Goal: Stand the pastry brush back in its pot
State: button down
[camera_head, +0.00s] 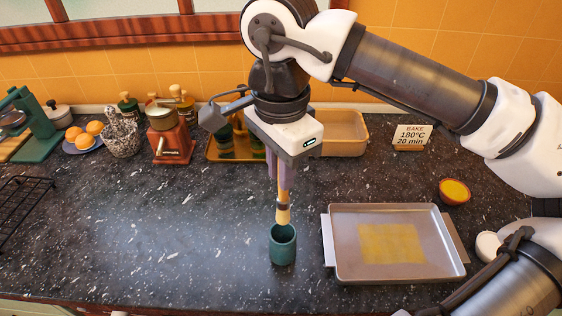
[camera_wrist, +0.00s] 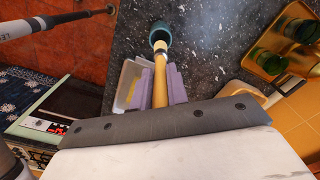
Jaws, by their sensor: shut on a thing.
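The pastry brush (camera_head: 283,213), with a yellow-tan handle, a dark band and pale bristles, hangs upright, bristles down, in my gripper (camera_head: 281,182). The purple fingers are shut on its handle. The teal pot (camera_head: 283,249) stands upright on the counter directly below. The bristle tips line up with the pot's back rim in the head view; I cannot tell whether they are just above or slightly inside the mouth. In the wrist view the brush (camera_wrist: 160,75) runs from between my gripper's fingers (camera_wrist: 161,92) toward the pot (camera_wrist: 160,31), its end overlapping the pot's opening.
A metal baking tray (camera_head: 334,255) with a yellow sheet lies right of the pot. An orange bowl (camera_head: 454,191) and a sign (camera_head: 411,137) stand beyond it. Bottles, a grinder (camera_head: 170,140) and a tan dish (camera_head: 346,134) line the back.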

aim_at(281, 199)
jog(key=shift+f+b, duration=3.75)
jog(key=shift+f, duration=0.8)
jog(key=c, duration=1.3)
grip_release()
jog(key=shift+r, duration=0.15)
notch_tip(281, 199, up, 14)
jog(key=shift+f, duration=0.15)
jog(key=shift+s+f, duration=0.1)
